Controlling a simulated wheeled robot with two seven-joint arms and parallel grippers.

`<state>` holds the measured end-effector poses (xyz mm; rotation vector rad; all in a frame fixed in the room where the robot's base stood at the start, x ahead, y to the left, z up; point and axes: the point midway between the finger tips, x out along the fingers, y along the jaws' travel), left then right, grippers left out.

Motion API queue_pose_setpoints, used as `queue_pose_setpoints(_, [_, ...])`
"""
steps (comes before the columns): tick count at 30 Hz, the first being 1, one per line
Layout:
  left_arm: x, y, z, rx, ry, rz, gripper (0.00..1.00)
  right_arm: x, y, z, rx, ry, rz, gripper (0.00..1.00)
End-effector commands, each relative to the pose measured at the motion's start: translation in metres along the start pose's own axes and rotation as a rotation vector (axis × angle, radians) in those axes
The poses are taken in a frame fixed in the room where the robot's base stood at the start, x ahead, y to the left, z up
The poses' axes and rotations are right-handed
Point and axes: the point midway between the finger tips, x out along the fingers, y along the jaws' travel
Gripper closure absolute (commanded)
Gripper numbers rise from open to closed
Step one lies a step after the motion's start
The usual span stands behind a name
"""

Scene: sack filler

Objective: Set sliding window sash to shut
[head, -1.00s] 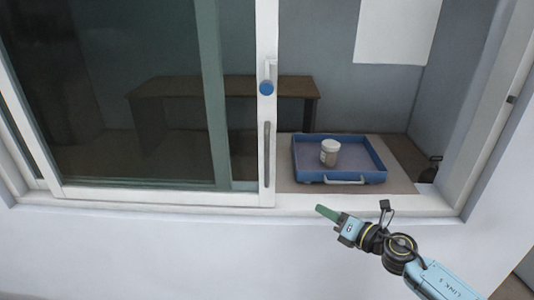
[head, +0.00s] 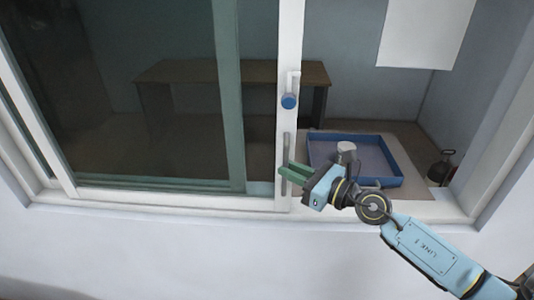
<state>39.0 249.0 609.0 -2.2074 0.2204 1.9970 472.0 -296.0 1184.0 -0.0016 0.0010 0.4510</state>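The sliding window sash (head: 290,60) is a white-framed glass pane filling the left part of the window. Its right stile stands mid-window, and the opening to its right is clear of glass. A long grey pull handle (head: 286,150) is on the stile, below a blue-knobbed latch (head: 289,101). My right gripper (head: 285,173) has green fingers at the lower end of the pull handle. The two fingers show slightly apart; I cannot tell whether they touch the handle. My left gripper is not in view.
Behind the opening, a blue tray (head: 398,181) holds a white-lidded jar (head: 346,152). A dark kettle-like object (head: 441,168) stands at the right. A brown table (head: 220,73) is farther back. The white right jamb (head: 500,130) bounds the opening.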

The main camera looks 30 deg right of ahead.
Motion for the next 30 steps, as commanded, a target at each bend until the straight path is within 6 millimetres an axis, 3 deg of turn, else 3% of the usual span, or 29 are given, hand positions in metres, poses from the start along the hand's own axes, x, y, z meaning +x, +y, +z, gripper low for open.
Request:
queue_pose_setpoints(15, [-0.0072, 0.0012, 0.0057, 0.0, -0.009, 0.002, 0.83, 0.0025, -0.0007, -0.0007, 0.002, 0.0, -0.02, 0.83])
queue_pose_setpoints(20, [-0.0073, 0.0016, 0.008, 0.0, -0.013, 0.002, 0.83, 0.0025, -0.0007, -0.0006, 0.002, 0.0, -0.019, 1.0])
queue_pose_setpoints(30, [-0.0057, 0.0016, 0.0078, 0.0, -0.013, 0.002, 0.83, 0.0032, -0.0012, -0.0006, 0.001, -0.001, -0.017, 1.0])
